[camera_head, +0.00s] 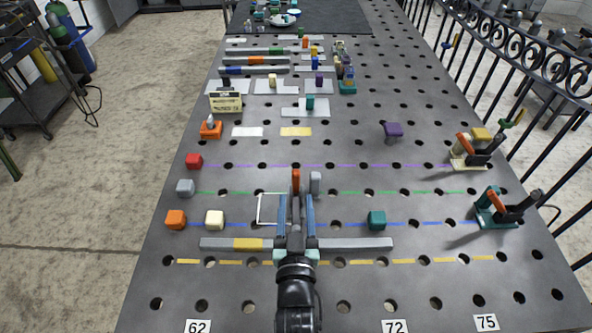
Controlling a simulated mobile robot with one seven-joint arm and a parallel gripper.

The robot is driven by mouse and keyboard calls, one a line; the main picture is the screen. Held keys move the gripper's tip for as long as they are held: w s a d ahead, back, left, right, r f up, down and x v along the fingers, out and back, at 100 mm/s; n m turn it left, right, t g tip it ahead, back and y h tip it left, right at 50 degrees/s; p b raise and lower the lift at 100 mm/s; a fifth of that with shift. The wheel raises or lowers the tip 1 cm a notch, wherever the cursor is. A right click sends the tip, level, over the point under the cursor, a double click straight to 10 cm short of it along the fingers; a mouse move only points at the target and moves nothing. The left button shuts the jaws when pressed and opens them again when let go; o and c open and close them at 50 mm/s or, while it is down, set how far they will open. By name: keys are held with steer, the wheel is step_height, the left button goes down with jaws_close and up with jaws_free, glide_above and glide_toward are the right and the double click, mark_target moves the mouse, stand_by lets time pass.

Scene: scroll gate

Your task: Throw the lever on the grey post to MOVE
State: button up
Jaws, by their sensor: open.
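My gripper (296,200) is at the lower middle of the head view, with its two blue fingers apart. Between and just beyond the fingers stands a narrow upright piece with an orange-red end (295,180), which looks like the lever's handle. A small grey upright block (315,182) is just right of it and may be the grey post or part of it. My gripper hides the lower part, so I cannot tell how they join or whether the fingers touch the handle. No MOVE marking is readable.
A grey bar with a yellow section (248,244) runs crosswise under my gripper. A teal cube (377,220) is to the right; orange (175,219) and cream (214,220) cubes are left. Two clamps (497,211) (469,152) stand near the right edge, by a black railing (542,66).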

mark_target(296, 178)
steer(key=w+b, duration=0.4)
steer(key=w, duration=0.5)
jaws_close()
stand_by(1.3)
